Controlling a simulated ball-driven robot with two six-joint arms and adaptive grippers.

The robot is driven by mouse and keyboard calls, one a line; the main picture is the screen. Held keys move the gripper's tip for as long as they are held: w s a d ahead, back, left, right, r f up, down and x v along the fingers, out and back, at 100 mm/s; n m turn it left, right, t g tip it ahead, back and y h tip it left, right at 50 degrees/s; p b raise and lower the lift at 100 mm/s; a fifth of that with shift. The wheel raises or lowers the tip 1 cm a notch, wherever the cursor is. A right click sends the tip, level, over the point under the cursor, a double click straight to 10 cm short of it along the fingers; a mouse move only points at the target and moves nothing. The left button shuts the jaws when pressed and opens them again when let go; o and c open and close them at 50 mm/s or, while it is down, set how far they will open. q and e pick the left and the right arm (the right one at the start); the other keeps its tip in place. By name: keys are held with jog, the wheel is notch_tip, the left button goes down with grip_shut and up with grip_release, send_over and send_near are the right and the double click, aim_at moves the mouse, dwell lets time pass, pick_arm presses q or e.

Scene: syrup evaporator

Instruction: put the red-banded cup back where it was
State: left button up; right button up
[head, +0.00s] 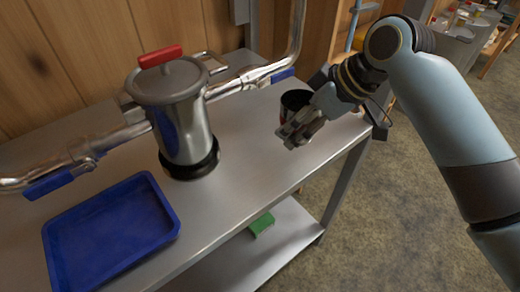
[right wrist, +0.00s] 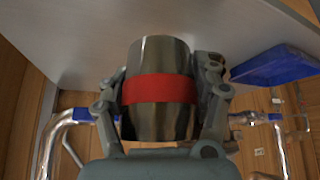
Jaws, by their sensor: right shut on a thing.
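The red-banded cup (right wrist: 160,88) is a metal cup with a broad red band around its middle. It sits between the two fingers of my right gripper (right wrist: 163,95) in the right wrist view, and the fingers are shut on its sides. In the head view my right gripper (head: 302,127) is over the right end of the steel table (head: 245,150). The dark mouth of the cup (head: 296,99) shows just behind the fingers there, with most of its wall hidden. I cannot tell whether its base touches the table. My left gripper is not in view.
A lidded metal pot (head: 183,115) with a red handle stands left of the gripper, pipes with blue levers behind it. A blue tray (head: 172,233) lies at the front left. A green block (head: 261,223) is on the lower shelf. The tabletop between pot and gripper is clear.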

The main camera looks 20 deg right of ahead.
jog(key=w+a+f, duration=0.1)
jog(key=a, duration=0.1)
jog(key=w+a+f, duration=0.1)
jog(key=a, duration=0.1)
jog(key=w+a+f, duration=0.1)
jog(key=a+f, duration=0.1)
jog(key=shift+w+a+f, duration=0.1)
jog(key=shift+a, duration=0.05)
notch_tip(320, 180, down, 3)
jog(key=shift+f, duration=0.1)
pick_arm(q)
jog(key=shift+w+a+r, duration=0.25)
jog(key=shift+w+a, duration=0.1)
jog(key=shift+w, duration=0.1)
pick_arm(e)
jog(key=shift+f, duration=0.45)
jog(key=shift+f, duration=0.1)
jog(key=o, duration=1.4)
jog(key=shift+o, duration=0.2)
